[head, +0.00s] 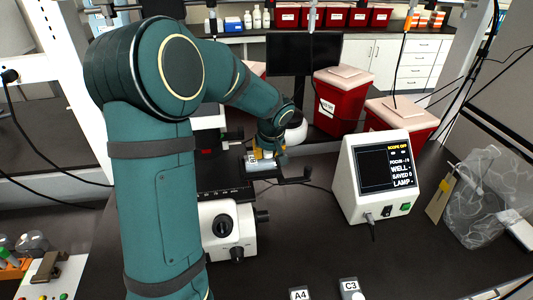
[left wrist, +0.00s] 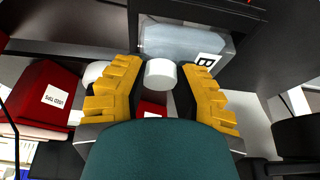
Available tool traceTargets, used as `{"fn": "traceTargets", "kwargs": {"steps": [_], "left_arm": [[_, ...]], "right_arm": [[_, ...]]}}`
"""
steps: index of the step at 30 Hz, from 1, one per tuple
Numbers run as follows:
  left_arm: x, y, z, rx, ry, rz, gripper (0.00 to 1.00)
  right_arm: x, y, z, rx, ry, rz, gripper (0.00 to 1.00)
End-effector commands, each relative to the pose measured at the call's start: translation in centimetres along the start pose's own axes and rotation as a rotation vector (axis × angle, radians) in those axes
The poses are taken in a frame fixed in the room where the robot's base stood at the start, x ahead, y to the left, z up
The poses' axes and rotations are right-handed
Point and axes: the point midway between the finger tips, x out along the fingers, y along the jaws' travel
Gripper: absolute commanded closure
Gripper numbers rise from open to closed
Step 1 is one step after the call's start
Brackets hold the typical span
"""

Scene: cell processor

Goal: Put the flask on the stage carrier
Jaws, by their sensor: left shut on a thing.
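The flask (left wrist: 180,42) is clear with a white cap (left wrist: 160,73) and a label marked B in the left wrist view. My left gripper (left wrist: 158,70) has its yellow fingers shut on it, one on each side of the cap end. In the head view the gripper (head: 264,153) is at the far end of my arm, and a small part of the flask (head: 262,166) shows below it. It is over the right side of the microscope's black stage (head: 225,188). The stage carrier is hard to make out behind my arm; whether the flask touches it I cannot tell. My right gripper is not in view.
The white microscope body (head: 228,228) with knobs stands under the stage. A screen box (head: 378,178) reading "SCOPE OFF" stands to the right. Red bins (head: 342,103) and a dark monitor (head: 302,54) are behind.

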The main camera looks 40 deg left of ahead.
Motion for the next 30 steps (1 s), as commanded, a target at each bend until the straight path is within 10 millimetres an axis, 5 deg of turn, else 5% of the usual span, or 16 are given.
{"fn": "traceTargets", "kwargs": {"steps": [11,12,14,26,30], "left_arm": [[0.2,0.0,0.1,0.000,0.000,0.001,1.00],[0.2,0.0,0.1,0.000,0.000,0.000,0.59],[0.1,0.0,0.1,0.000,0.000,0.000,0.45],[-0.2,0.0,-0.1,0.000,0.000,0.000,0.45],[-2.2,0.1,-0.1,0.000,0.003,0.005,0.45]], "right_arm": [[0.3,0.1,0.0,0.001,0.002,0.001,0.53],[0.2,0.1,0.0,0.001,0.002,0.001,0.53],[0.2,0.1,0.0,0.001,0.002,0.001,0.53],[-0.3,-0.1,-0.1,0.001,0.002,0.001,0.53],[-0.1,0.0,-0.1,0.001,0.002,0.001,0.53]]}}
